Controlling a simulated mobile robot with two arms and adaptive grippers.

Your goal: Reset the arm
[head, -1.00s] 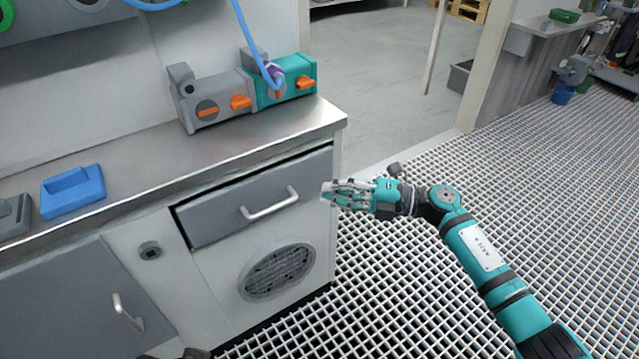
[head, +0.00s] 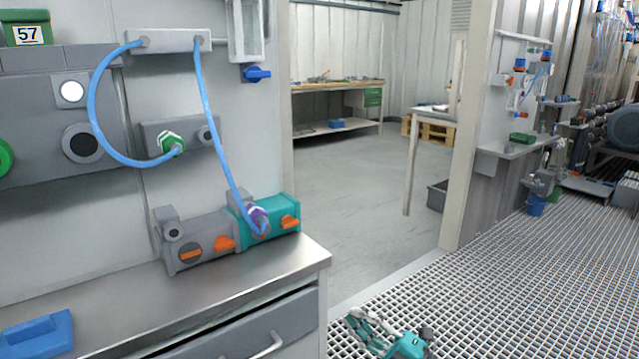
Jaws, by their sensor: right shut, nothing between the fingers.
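My right gripper (head: 362,326) shows at the bottom edge of the head view, teal and grey. It is shut and empty, out over the floor grating to the right of the counter. The rest of my right arm is cut off below the picture. My left gripper is not in view.
A metal counter (head: 220,287) carries a grey and teal pump block (head: 268,216) with orange knobs and a blue object (head: 36,336). A grey drawer (head: 250,332) below it stands slightly open. Blue tubes hang from the wall. The floor grating (head: 500,270) at right is clear.

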